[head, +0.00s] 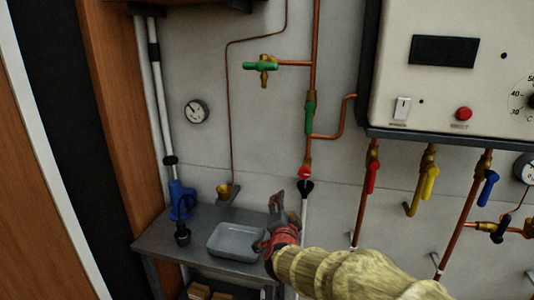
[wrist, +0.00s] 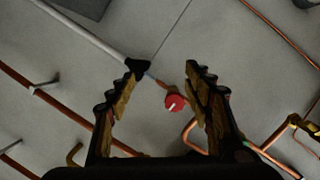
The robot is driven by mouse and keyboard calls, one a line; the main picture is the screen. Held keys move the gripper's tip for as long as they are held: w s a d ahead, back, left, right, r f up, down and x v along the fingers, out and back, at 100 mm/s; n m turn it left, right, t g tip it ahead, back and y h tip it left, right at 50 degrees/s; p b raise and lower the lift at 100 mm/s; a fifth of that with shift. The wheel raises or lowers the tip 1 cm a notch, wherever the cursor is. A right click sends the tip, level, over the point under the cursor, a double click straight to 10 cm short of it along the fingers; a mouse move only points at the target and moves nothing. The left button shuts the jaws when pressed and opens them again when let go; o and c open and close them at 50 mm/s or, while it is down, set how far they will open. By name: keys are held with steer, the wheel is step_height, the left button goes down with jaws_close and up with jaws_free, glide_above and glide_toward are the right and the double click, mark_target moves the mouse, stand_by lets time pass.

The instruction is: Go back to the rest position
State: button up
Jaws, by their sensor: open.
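My gripper (head: 290,204) is in front of the wall, above the right part of the metal bench, at the end of my arm, which reaches in from the lower right. In the wrist view its two fingers (wrist: 164,70) are apart, with nothing held between them. A round red cap (wrist: 174,103) shows in the gap, on a copper pipe behind the fingers. In the head view the red cap (head: 304,172) sits just above the gripper, over a black funnel (head: 305,188) on a white pipe. I cannot tell the exact distance between fingers and pipe.
A grey tray (head: 236,243) and a blue tool (head: 181,199) stand on the bench (head: 160,240). A white boiler box (head: 450,75) hangs at upper right, with red (head: 373,177), yellow (head: 430,170) and blue (head: 488,188) valve handles below. A green-handled tap (head: 262,66) is above.

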steer(key=s+a+f+n+g+y, duration=0.3)
steer(key=s+a+f+n+y, duration=0.15)
steer(key=a+f, duration=0.2)
steer(key=s+f+n+g, duration=0.2)
steer(key=s+n+g, duration=0.35)
steer(key=s, duration=0.85)
steer(key=s+d+r+n+g+h+p, duration=0.1)
steer(key=s+d+r+n+g, duration=0.1)
steer(key=s+d, duration=0.65)
steer(key=s+d+r+n+g+h+p, duration=0.15)
steer(key=s+d, duration=0.25)
steer(key=s, duration=0.9)
step_height(320, 180, up, 6)
steer(key=s+d+t, duration=0.1)
steer(key=d+t, duration=0.1)
steer(key=shift+d+f+m+p, duration=0.2)
steer(key=shift+d+m+p, duration=0.15)
steer(key=shift+m+p, duration=0.1)
